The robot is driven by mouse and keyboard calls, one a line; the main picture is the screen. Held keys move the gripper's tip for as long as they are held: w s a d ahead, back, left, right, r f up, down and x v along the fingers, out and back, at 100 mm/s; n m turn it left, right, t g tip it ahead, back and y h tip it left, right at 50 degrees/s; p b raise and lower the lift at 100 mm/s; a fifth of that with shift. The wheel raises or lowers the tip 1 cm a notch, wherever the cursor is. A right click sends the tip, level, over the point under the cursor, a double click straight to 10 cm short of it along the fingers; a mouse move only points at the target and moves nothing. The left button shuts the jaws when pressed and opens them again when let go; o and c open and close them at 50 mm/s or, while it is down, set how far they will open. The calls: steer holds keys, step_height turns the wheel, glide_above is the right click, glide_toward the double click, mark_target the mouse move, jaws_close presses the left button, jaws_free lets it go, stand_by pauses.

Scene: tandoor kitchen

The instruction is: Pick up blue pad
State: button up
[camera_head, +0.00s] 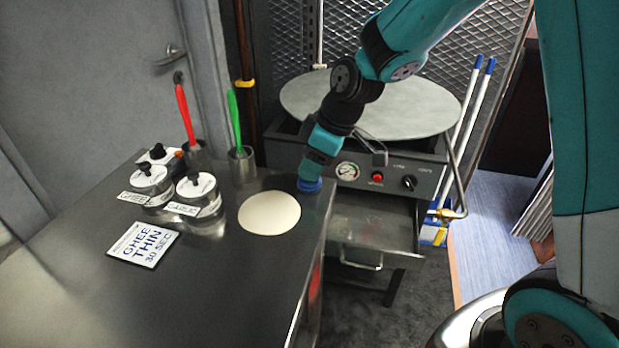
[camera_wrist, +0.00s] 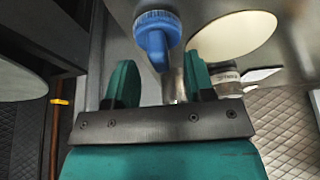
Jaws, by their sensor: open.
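The blue pad (camera_head: 310,185) sits at the right edge of the steel counter, beside a pale dough round. In the wrist view the pad (camera_wrist: 157,24) has a round ribbed head and a blue handle that points back toward my gripper. My gripper (camera_head: 311,175) is right at the pad in the head view, which hides its fingers in part. In the wrist view my gripper (camera_wrist: 160,80) is open, with the handle's end between or just beyond its two green fingers. I cannot tell whether they touch it.
The dough round (camera_head: 269,212) lies left of the pad. Labelled jars (camera_head: 198,194), a steel cup with a green brush (camera_head: 242,165) and a ghee sign (camera_head: 144,245) stand farther left. A round griddle (camera_head: 420,105) and open drawer (camera_head: 372,225) are to the right.

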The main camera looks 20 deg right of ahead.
steer(key=shift+x, duration=1)
steer(key=shift+c, duration=0.2)
jaws_close()
steer(key=shift+r, duration=0.1)
step_height(320, 180, up, 20)
steer(key=p, duration=0.1)
